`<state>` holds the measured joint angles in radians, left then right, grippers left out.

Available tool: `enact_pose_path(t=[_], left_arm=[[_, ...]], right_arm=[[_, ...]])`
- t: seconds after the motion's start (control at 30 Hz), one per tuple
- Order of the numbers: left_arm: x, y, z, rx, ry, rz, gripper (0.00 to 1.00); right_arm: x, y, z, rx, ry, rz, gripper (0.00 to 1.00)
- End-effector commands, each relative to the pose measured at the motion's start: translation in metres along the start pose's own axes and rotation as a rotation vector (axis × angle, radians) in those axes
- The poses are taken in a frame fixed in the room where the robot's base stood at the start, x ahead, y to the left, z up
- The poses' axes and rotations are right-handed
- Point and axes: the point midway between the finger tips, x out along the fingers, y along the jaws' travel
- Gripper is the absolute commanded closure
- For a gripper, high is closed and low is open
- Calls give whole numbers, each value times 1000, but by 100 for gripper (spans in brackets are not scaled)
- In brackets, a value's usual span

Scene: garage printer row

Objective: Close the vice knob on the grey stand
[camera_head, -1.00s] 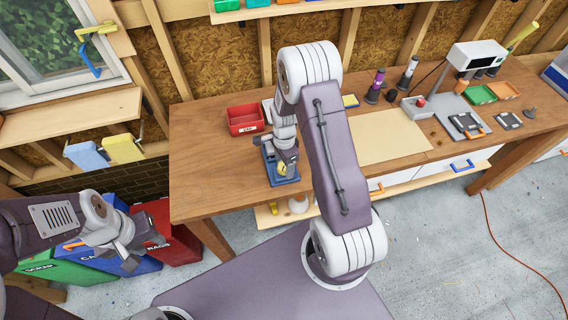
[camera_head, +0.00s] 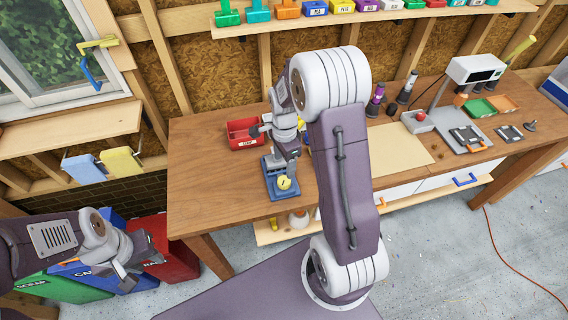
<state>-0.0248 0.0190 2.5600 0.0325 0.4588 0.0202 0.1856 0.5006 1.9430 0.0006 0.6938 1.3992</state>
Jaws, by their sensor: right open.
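A small blue-grey stand (camera_head: 269,178) sits near the bench's front edge, with a round yellow knob or dial (camera_head: 284,183) at its front. My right gripper (camera_head: 288,152) is open just above and behind the yellow part. The gripper and wrist hide the stand's upper part, and I cannot tell whether they touch it. I cannot tell how far the knob is turned. My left gripper (camera_head: 124,271) hangs at lower left, far from the stand, its fingers apart and empty.
A red bin (camera_head: 243,136) stands on the bench (camera_head: 215,180) left of the stand. A tan mat (camera_head: 400,150) lies right of my arm. Colored waste bins (camera_head: 172,250) stand below left.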

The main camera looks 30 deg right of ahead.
Motion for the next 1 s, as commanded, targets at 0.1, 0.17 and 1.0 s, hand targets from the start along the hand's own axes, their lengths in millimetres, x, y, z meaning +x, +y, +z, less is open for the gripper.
enact_pose_path(t=[0.1, 0.17, 1.0], left_arm=[[1, 0, 0, 0, 0, 0, 64], [17, 0, 2, 0, 0, 0, 64], [18, 0, 2, 0, 0, 0, 64]], right_arm=[[1, 0, 0, 0, 0, 0, 36], [9, -1, 0, -2, 1, -3, 36], [91, 2, 1, -8, -1, 6, 36]])
